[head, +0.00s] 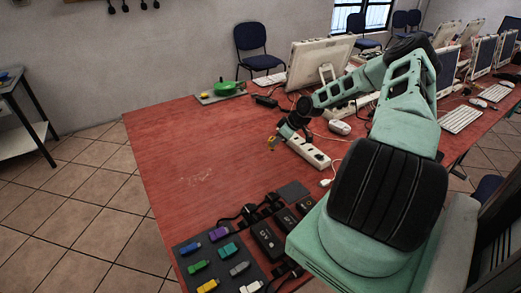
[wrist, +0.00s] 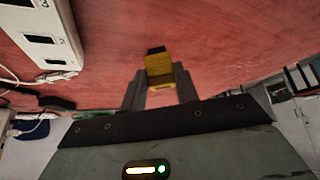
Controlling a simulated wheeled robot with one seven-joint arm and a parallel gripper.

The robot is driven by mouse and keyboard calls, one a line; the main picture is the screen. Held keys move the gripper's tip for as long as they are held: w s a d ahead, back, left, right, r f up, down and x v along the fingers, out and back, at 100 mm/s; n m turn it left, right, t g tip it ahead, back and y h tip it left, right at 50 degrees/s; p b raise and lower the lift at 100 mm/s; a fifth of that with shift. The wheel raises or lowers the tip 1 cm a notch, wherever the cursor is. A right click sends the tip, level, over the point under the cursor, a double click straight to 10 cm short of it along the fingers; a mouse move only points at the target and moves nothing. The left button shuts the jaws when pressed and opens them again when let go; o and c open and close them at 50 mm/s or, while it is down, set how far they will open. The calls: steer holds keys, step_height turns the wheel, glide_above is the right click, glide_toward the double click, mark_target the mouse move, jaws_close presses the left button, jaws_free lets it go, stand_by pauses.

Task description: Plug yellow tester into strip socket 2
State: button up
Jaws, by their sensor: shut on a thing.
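My gripper (wrist: 160,92) is shut on the yellow tester (wrist: 159,68), which sticks out beyond the fingers with a dark end in the wrist view. In the head view the yellow tester (head: 272,140) is a small patch beside my gripper (head: 281,134), above the red table. The white power strip (head: 308,150) lies on the table just right of my gripper. In the wrist view the strip (wrist: 32,22) is at the upper left, apart from the tester, with dark sockets and small number marks. One mark near its end looks like a 2.
A dark tray (head: 222,249) with several coloured testers lies at the table's front, beside black adapters (head: 267,240). A white plug (head: 325,182) and cable lie near the strip's end. Monitors and keyboards stand behind. The table's left part (head: 185,150) is clear.

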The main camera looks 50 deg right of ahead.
steer(key=s+d+r+m+t+h+p, duration=0.1)
steer(key=d+r+m+h, duration=0.15)
steer(key=d, duration=0.35)
steer(key=s+d+r+m+t+h+p, duration=0.1)
steer(key=s+d+r+m+h, duration=0.1)
steer(key=d+r+m, duration=0.3)
steer(key=shift+n, duration=0.45)
steer(key=shift+w+d+f+b, duration=0.1)
steer(key=shift+d+f+b, duration=0.15)
steer(key=shift+f+b, duration=0.7)
steer(key=shift+d+f+b, duration=0.2)
steer(key=shift+f+b, duration=0.25)
steer(key=shift+f, duration=0.95)
steer(key=shift+w+d+f+b, duration=0.1)
steer(key=shift+d+f+b, duration=0.15)
steer(key=shift+f+b, duration=0.7)
steer(key=shift+f+p, duration=0.2)
steer(key=shift+p, duration=0.15)
steer(key=shift+s+p, duration=0.1)
steer(key=shift+p, duration=0.35)
steer(key=shift+f+b, duration=0.65)
steer(key=shift+f, duration=0.55)
steer(key=shift+a, duration=0.1)
steer(key=o, duration=1.2)
